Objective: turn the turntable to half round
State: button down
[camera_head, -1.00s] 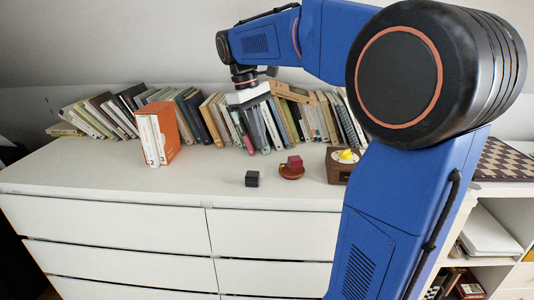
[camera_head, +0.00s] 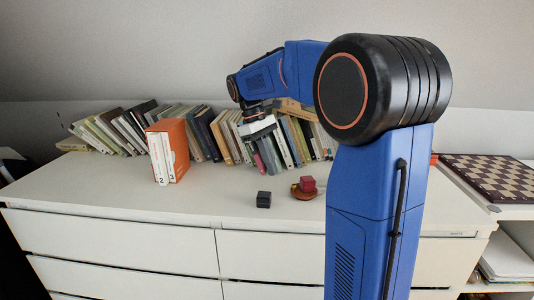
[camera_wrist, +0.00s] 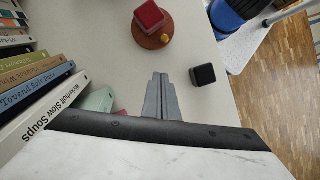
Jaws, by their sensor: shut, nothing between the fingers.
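The turntable looks to be the small reddish-brown round disc (camera_head: 303,194) on the white dresser top, with a red cube (camera_head: 307,183) on it. In the wrist view my gripper's fingers (camera_wrist: 160,78) are together and empty, pointing toward the disc.
A black cube (camera_head: 263,199) stands on the dresser near the disc; in the wrist view it (camera_wrist: 203,74) is right of my fingers. A row of leaning books (camera_head: 205,133) lines the back. An orange-and-white book set (camera_head: 168,151) stands left. The dresser's front left is clear.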

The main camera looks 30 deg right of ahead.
jog(key=x, duration=0.2)
jog(key=shift+s+d+f, duration=0.15)
jog(key=shift+s+f, duration=0.15)
jog(key=shift+s, duration=0.05)
jog(key=shift+s+d+r, duration=0.1)
jog(key=shift+s+d, duration=0.15)
jog(key=shift+s, duration=0.25)
jog(key=shift+s+d, duration=0.3)
jog(key=shift+s, duration=0.2)
jog(key=shift+s+d, duration=0.3)
jog(key=shift+s, duration=0.3)
jog(key=shift+s+a+n+h, duration=0.3)
jog(key=shift+s+n, duration=0.05)
jog(key=shift+n, duration=0.55)
